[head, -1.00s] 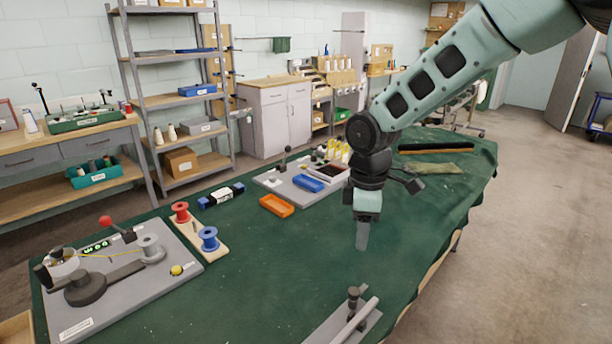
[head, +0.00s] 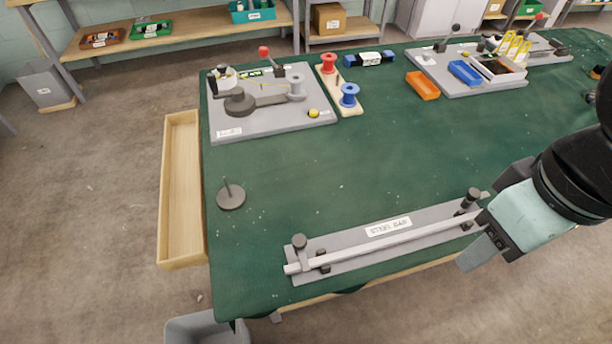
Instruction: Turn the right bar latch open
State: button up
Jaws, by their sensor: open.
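The steel bar (head: 375,243) lies across a grey base plate (head: 340,239) with a printed label, at the front edge of the green table. The right bar latch (head: 468,202), a dark knob on a post, stands at the right end of the bar. A similar left latch (head: 300,246) stands at the left end. My gripper (head: 476,257) is at the right end of the plate, just right of and in front of the right latch, pointing down-left. It appears apart from the latch knob. Its fingers overlap in this view, so the gap between them is hidden.
A round grey disc with a pin (head: 231,197) stands at the table's left. A winding board (head: 270,122), spool stand (head: 346,107) and orange tray (head: 422,86) are farther back. An open wooden drawer (head: 182,185) juts out left. The table's middle is clear.

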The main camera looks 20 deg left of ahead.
aim_at(300, 242)
jog(key=u, duration=0.85)
jog(key=j+u, duration=0.25)
jog(key=i+l, duration=0.1)
jog(key=l, duration=0.85)
